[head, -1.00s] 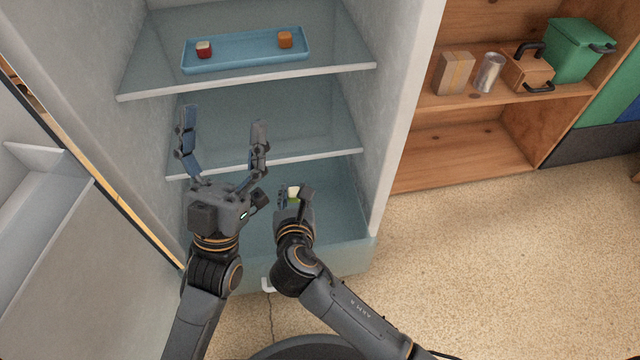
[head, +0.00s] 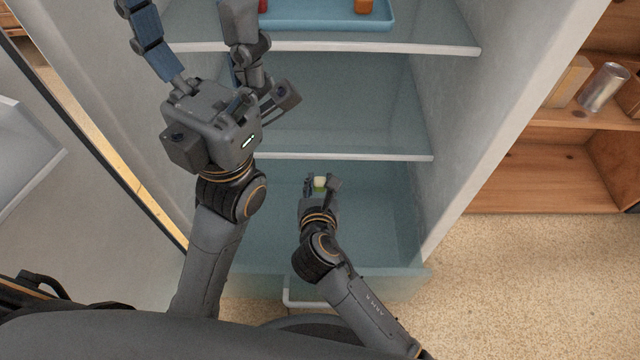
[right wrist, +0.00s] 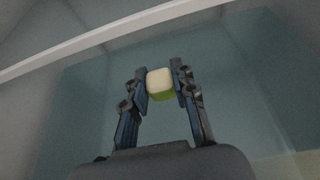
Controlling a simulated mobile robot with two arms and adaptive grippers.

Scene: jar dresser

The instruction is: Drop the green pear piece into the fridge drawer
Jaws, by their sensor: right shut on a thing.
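The green pear piece (right wrist: 160,84), a small cube with a pale top and green side, is between the fingers of my right gripper (right wrist: 162,90) in the right wrist view. In the head view the piece (head: 320,183) shows at the tips of the right gripper (head: 321,186), which is shut on it. The fridge drawer (head: 385,225) is the bluish clear bin at the bottom, pulled out; the right gripper is over it, below the lower shelf. My left gripper (head: 190,45) is raised in front of the shelves, its fingers wide apart and cut by the top edge.
A blue tray (head: 330,22) with a red piece (head: 263,5) and an orange piece (head: 363,6) lies on the upper shelf. The lower shelf edge (head: 350,157) runs just above the right gripper. The open fridge door (head: 80,230) stands left; a wooden cabinet (head: 555,180) stands right.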

